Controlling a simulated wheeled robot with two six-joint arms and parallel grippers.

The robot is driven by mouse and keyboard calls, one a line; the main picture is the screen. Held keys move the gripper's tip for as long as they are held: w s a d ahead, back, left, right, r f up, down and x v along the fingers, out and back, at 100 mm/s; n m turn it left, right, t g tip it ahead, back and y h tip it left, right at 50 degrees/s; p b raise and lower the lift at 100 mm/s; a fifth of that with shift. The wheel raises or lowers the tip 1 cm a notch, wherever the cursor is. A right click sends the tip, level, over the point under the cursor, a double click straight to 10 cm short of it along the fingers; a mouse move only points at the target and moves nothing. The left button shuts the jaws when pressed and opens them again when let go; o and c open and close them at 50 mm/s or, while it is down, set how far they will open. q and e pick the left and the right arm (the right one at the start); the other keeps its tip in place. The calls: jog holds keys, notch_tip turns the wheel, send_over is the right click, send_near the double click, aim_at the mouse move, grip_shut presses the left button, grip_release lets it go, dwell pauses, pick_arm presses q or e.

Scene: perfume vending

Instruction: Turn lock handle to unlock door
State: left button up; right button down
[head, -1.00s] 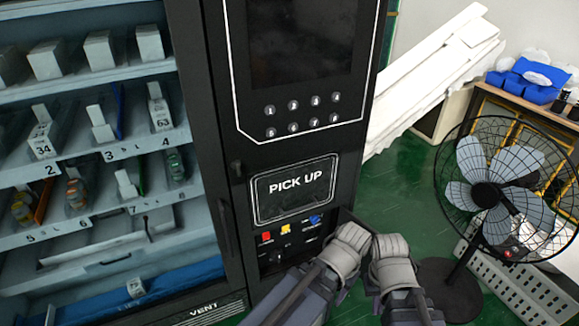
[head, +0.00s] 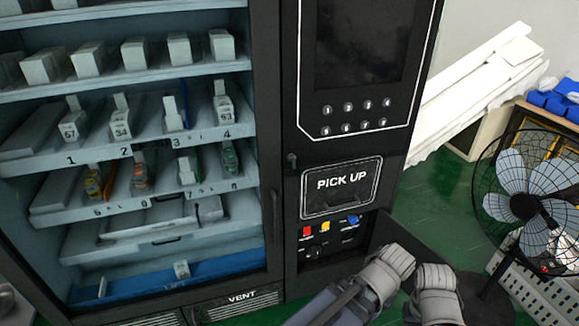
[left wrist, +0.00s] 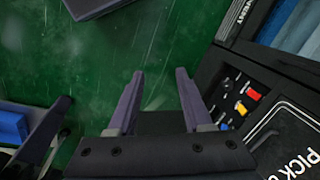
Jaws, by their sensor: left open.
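Under the pick-up hatch (head: 341,187) are red (head: 307,231), yellow (head: 325,226) and blue (head: 353,220) buttons. A fan (head: 523,206) stands on the right; green floor lies between.

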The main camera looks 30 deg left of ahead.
pick_arm(q)
jog(key=w+a+r+n+t+y+p, duration=0.25)
jog(key=w+a+r+n, duration=0.2)
jog(key=w+a, duration=0.45)
jog(key=n+t+y+p, duration=0.3)
jog(key=n+t+y, duration=0.3)
jog(key=n, duration=0.3)
send_near(295, 161)
jog(key=x, duration=0.2)
jog(key=shift+m, duration=0.25)
jog(key=b+x, duration=0.2)
jog(key=x, duration=0.5)
jog(key=shift+f, duration=0.15)
jog(key=shift+c, duration=0.2)
grip_shut()
